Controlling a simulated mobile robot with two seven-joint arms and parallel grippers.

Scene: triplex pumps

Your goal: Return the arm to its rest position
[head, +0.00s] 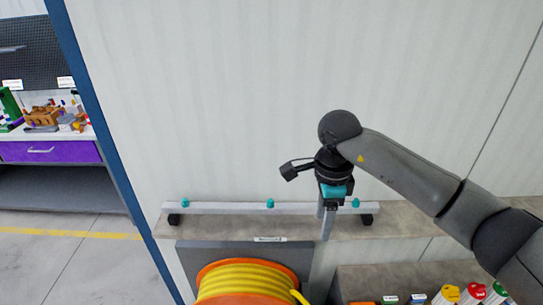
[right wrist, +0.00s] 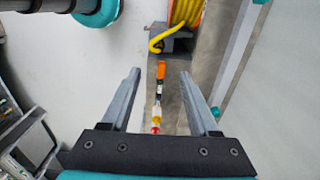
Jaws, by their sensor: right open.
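My right arm (head: 415,175) comes in from the right and reaches across in front of the pale wall. Its gripper (head: 325,228) points down, with its fingers over the brown shelf (head: 400,224) near the right end of the grey rail. In the right wrist view the two fingers of this gripper (right wrist: 160,76) are wide apart, with nothing held between them. My left gripper is not in view.
The grey rail (head: 235,208) with teal knobs lies along the shelf. Below is an orange reel (head: 215,270) of yellow hose. Several small items and bottles (head: 450,293) stand at lower right. A purple-drawer workbench (head: 50,151) is far left. The pale wall (head: 230,90) rises behind.

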